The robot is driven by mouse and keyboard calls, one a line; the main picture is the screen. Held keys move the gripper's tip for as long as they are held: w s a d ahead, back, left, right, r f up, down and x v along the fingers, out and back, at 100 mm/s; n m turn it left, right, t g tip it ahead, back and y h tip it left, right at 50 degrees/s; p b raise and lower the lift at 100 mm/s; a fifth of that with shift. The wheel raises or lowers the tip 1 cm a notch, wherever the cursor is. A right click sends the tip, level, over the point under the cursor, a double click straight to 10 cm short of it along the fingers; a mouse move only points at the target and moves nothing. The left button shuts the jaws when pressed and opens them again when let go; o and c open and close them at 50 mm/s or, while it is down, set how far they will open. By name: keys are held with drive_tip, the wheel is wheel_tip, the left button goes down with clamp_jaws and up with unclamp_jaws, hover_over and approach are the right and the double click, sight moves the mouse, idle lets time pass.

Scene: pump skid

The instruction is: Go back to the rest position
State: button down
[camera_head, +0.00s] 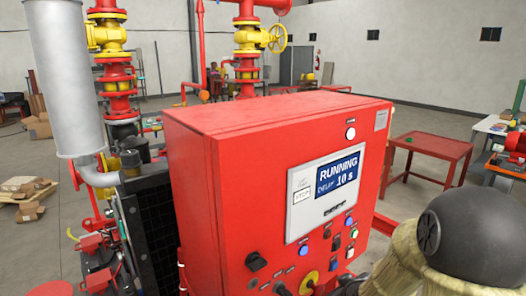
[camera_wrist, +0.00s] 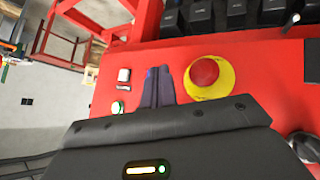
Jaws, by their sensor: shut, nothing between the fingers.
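My gripper (camera_wrist: 158,78) shows in the wrist view with its two dark fingers together and nothing between them. The fingers point at a red panel face, between a red mushroom button (camera_wrist: 206,72) on a yellow disc at right and two small buttons at left. I cannot tell whether the fingertips touch the panel. In the head view my arm fills the lower right corner, in front of the red control cabinet (camera_head: 285,115). The gripper's fingers cannot be made out there. The cabinet's display (camera_head: 326,190) reads "RUNNING" with "10 s" under it.
A grey cylinder (camera_head: 66,75) and red pipes with yellow valves (camera_head: 108,37) stand behind the cabinet at left. A red table (camera_head: 436,147) stands behind it at right. Knobs and lit buttons (camera_head: 350,221) stick out of the cabinet's front. Open floor lies farther back.

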drive_tip(key=s+a+m+g, duration=0.2)
drive_tip(key=s+a+g, duration=0.1)
drive_tip(key=s, duration=0.5)
drive_tip(key=s+a+m+g, duration=0.3)
drive_tip(key=s, duration=0.5)
drive_tip(key=shift+s+r+g, duration=0.35)
drive_tip(key=shift+g, duration=0.05)
